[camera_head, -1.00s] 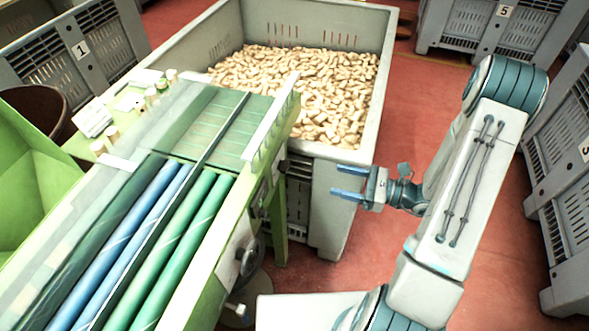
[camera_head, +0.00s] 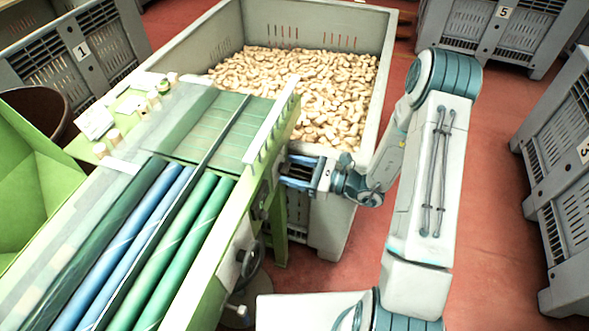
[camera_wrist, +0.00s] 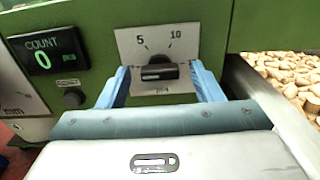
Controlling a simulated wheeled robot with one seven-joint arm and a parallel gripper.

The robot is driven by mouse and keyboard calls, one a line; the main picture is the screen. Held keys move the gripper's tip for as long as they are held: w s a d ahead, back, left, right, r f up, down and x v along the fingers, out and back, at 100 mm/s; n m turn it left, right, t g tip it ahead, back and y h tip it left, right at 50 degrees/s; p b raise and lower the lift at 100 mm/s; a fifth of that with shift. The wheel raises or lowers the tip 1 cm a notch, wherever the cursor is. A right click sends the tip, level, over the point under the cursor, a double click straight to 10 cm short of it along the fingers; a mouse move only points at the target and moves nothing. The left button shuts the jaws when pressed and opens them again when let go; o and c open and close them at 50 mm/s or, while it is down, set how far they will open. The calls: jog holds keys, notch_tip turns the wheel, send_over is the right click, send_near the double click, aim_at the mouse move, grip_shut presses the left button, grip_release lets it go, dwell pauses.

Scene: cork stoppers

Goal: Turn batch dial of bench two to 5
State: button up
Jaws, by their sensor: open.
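The batch dial is a dark knob (camera_wrist: 159,73) on a pale plate (camera_wrist: 184,50) on the green bench side, seen in the wrist view. The plate shows 5 at upper left of the knob and 10 at upper right. The knob's bar looks horizontal, but I cannot tell which mark it points at. My gripper (camera_wrist: 160,68) is open, with one blue finger on each side of the knob and gaps between. In the head view my gripper (camera_head: 284,171) reaches the right side of the green bench (camera_head: 222,262); the dial is hidden there.
A count display (camera_wrist: 44,50) reading 0 and a dark button (camera_wrist: 73,99) sit left of the dial. A grey bin (camera_head: 333,208) of corks stands close behind and right of the bench. A handwheel (camera_head: 248,262) projects lower on the bench side.

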jog(key=shift+c, duration=0.3)
jog(key=c, duration=0.9)
jog(key=shift+c, duration=0.2)
jog(key=shift+m+p, duration=0.3)
jog(key=shift+m, duration=0.1)
jog(key=m+p, duration=0.3)
jog(key=m, duration=0.2)
jog(key=shift+r+m+p, duration=0.1)
jog(key=shift+m+p, duration=0.2)
jog(key=shift+p, duration=0.05)
jog(key=m+p, duration=0.3)
jog(key=m, duration=0.2)
jog(key=shift+f, duration=0.2)
jog(key=shift+m, duration=0.3)
